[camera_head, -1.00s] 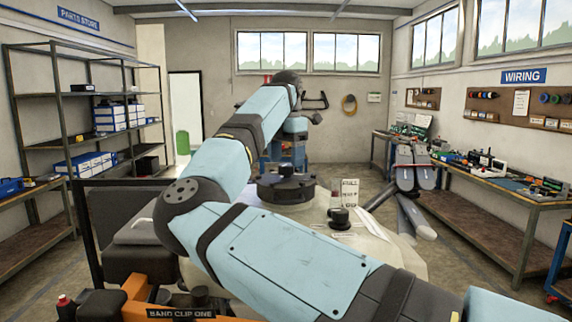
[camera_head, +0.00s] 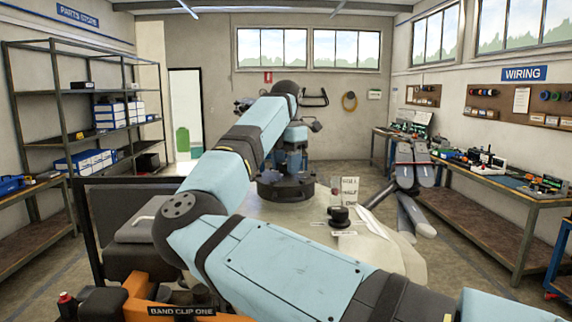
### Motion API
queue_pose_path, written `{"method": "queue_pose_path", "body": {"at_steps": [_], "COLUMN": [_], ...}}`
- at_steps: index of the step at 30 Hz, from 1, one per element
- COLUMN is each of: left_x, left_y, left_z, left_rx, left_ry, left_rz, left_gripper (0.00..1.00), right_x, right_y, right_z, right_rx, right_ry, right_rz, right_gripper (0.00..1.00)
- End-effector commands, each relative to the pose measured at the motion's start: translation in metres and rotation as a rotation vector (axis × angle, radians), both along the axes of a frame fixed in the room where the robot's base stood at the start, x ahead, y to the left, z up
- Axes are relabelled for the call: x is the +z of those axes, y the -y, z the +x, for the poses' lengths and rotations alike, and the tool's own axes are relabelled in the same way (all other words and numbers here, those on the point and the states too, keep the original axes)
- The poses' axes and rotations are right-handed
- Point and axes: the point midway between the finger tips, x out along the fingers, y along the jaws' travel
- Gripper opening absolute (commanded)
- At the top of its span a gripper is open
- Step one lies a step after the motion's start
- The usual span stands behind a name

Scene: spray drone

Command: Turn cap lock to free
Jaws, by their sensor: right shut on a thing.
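The cap is a wide, dark round piece (camera_head: 268,190) on the pale body of the drone (camera_head: 385,255), near the middle of the view. My right arm reaches up from the lower right, bends at the left, and comes down over the cap. My right gripper (camera_head: 287,172) is at the cap's top and shut on it. The fingertips and the cap's raised middle are mostly hidden by my wrist. The cap's lock marks cannot be read. My left gripper is not in view.
A small black knob (camera_head: 340,214) and a printed label card (camera_head: 350,190) stand right of the cap. Grey folded arms (camera_head: 408,180) lie farther right. An orange part marked BAND CLIP ONE (camera_head: 181,311) is at lower left. A workbench (camera_head: 500,190) runs along the right wall.

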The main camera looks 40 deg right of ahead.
Motion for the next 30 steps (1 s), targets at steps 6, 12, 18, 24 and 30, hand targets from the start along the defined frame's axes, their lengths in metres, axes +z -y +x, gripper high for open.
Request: {"method": "queue_pose_path", "body": {"at_steps": [6,12,18,24,30], "left_x": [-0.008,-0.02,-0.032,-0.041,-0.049], "left_y": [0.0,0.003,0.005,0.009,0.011], "left_z": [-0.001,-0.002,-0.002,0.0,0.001], "left_rx": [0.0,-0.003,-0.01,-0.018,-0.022], "left_ry": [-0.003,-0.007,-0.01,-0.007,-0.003], "left_rz": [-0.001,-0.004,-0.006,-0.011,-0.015], "left_gripper": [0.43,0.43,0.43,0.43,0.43], "right_x": [-0.001,-0.003,-0.003,-0.003,-0.002], "right_y": [0.0,0.0,0.0,0.0,0.0], "right_z": [0.0,0.0,0.0,0.0,0.0], "right_rx": [0.069,0.208,0.395,0.585,0.775], "right_ry": [0.002,0.001,0.001,0.002,0.001], "right_rz": [0.0,-0.001,-0.001,-0.001,-0.001], "right_gripper": [0.17,0.17,0.17,0.17,0.17]}}
